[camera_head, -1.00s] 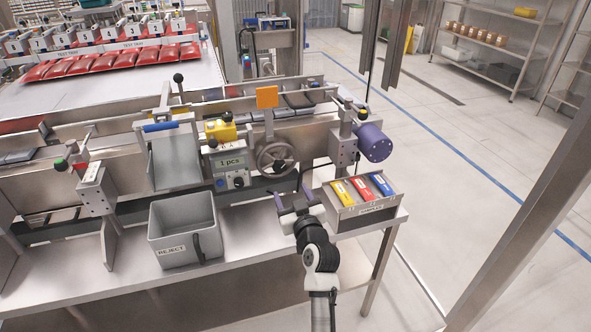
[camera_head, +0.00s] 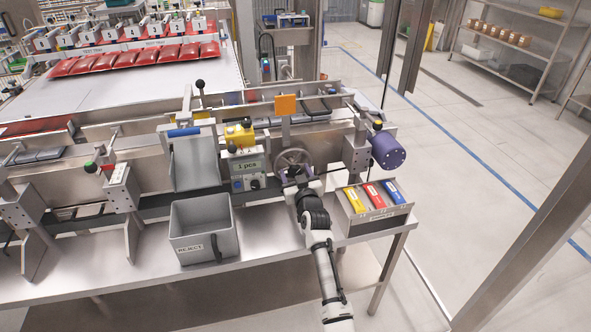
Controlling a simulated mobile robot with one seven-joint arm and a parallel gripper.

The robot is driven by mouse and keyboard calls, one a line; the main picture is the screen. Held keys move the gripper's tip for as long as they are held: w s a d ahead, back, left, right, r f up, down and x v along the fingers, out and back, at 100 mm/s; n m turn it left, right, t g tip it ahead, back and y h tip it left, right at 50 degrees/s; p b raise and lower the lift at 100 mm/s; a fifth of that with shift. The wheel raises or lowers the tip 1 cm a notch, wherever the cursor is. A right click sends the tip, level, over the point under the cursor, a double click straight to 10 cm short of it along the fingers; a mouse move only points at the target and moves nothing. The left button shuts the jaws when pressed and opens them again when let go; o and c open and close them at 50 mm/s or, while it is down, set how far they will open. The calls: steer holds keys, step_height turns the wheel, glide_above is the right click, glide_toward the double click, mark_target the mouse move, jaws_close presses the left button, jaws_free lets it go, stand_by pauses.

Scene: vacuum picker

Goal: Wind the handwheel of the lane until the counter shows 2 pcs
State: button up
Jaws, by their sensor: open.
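The handwheel (camera_head: 292,157) is a grey spoked wheel on the front of the lane, right of the counter. The counter (camera_head: 247,166) reads "1 pcs" on its small display. My gripper (camera_head: 295,172) is open at the lower part of the handwheel, with its fingers pointing toward the wheel. The gripper and wrist cover the wheel's lower rim. I cannot tell whether the fingers touch it.
A grey reject bin (camera_head: 203,229) stands on the steel bench at left. A sample box (camera_head: 375,215) with yellow, red and blue packs sits close to the right of my arm. A purple motor (camera_head: 388,150) juts out above it. A yellow-topped box (camera_head: 239,133) sits above the counter.

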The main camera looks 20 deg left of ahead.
steer(key=shift+w+a, duration=0.15)
steer(key=shift+w, duration=0.15)
steer(key=c, duration=1)
steer(key=shift+o, duration=0.2)
steer(key=shift+m, duration=0.3)
steer(key=m+b, duration=0.2)
steer(key=shift+f+m, duration=0.1)
steer(key=shift+m, duration=0.2)
steer(key=m+b, duration=0.1)
steer(key=m, duration=0.4)
steer(key=shift+m, duration=0.4)
